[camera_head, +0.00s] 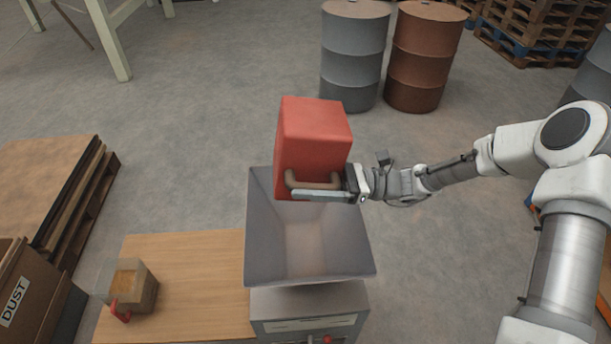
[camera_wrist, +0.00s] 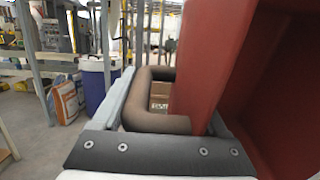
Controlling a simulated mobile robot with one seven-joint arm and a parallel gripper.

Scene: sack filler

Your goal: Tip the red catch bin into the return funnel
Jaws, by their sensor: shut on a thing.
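The red catch bin (camera_head: 312,135) is held in the air over the back part of the grey return funnel (camera_head: 305,245). My gripper (camera_head: 318,190) is shut on the bin's brown handle (camera_head: 292,180), which faces the head camera. The bin looks tipped: a closed red face is uppermost and no opening shows in the head view. The wrist view shows the handle (camera_wrist: 158,122) between my fingers and the bin's red wall (camera_wrist: 200,70), with a dark recess at the right. I cannot see contents in the bin. The funnel's visible inside looks empty.
A wooden bench top (camera_head: 185,285) lies left of the funnel, with a small clear box (camera_head: 135,285) holding orange-brown material. A box marked DUST (camera_head: 30,295) stands at the lower left. A grey drum (camera_head: 353,55) and a brown drum (camera_head: 425,55) stand behind.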

